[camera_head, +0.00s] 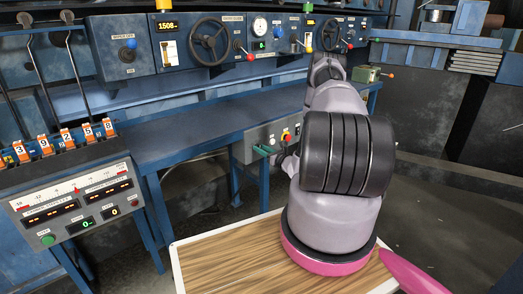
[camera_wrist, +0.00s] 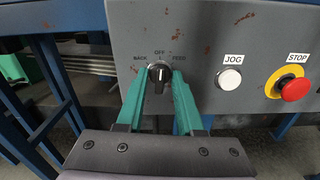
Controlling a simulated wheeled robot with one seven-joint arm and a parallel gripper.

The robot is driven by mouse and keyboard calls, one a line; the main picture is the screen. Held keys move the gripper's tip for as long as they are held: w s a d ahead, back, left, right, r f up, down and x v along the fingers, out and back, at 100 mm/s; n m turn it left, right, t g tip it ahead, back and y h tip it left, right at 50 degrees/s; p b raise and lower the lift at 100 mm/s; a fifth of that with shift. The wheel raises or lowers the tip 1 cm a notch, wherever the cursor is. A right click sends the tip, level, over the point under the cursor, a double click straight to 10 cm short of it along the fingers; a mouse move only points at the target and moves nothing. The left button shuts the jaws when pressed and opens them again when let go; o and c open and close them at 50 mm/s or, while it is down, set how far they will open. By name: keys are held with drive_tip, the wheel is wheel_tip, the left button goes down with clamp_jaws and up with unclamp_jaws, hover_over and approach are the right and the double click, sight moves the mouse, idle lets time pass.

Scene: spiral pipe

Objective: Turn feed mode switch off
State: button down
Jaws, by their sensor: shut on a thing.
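The feed mode switch (camera_wrist: 158,72) is a black knob on a grey panel in the wrist view, with BACK, OFF and FEED printed around its top. The knob stands about upright, its light mark toward the OFF label. My gripper (camera_wrist: 160,80) has its two green fingers on either side of the knob and is shut on it. The exact contact at the fingertips is hard to see. In the head view my gripper (camera_head: 272,151) is at the front of the grey control box (camera_head: 251,142), and the switch is hidden there.
Right of the switch are a white JOG button (camera_wrist: 229,79) and a red STOP button (camera_wrist: 294,89) on a yellow ring. A blue bench (camera_head: 190,140) stands behind the wooden-topped surface (camera_head: 230,265). A counter console (camera_head: 75,205) stands at the left.

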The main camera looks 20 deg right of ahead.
drive_tip(key=shift+s+f+n, duration=0.1)
drive_tip(key=shift+n, duration=0.4)
drive_tip(key=c, duration=0.9)
unclamp_jaws()
drive_tip(key=v, duration=1)
drive_tip(key=shift+s, duration=0.4)
drive_tip(key=shift+d, duration=0.1)
